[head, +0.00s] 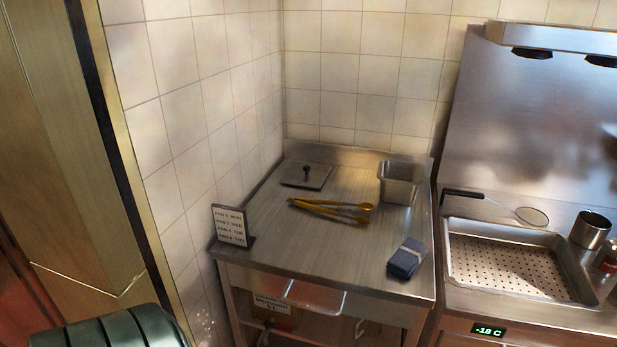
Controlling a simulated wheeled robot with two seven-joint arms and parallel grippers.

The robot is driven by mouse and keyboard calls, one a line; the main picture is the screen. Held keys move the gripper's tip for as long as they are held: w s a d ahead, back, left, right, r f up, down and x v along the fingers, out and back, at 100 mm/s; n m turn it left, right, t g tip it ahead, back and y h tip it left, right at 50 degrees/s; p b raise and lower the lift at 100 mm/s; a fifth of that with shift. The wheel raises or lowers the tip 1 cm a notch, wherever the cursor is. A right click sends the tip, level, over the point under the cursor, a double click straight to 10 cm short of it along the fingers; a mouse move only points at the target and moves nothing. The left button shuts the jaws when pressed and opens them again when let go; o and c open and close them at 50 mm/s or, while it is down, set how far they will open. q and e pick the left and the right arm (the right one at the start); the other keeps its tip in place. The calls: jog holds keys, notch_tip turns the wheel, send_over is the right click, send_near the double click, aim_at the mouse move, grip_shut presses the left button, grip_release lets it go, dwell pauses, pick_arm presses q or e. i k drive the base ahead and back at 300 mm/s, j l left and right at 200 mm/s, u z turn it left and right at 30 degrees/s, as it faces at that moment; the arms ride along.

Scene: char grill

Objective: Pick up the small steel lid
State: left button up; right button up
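The small steel lid (307,176) lies flat on the steel table (285,235), near its back left corner by the tiled wall. It is a square steel plate with a dark knob standing up in its middle. Nothing covers it, and nothing touches it that I can see. Neither of my grippers shows in the head view, so I cannot see whether they are open or shut.
Yellow tongs (332,209) lie just in front of the lid. A steel pan (398,184) stands at the back right. A folded blue cloth (406,259) and a small sign (231,226) are nearer the front. A perforated basin (511,268) adjoins on the right.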

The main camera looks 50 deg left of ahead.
aim_at(312, 176)
jog(key=u, duration=1.55)
jog(key=i, duration=0.8)
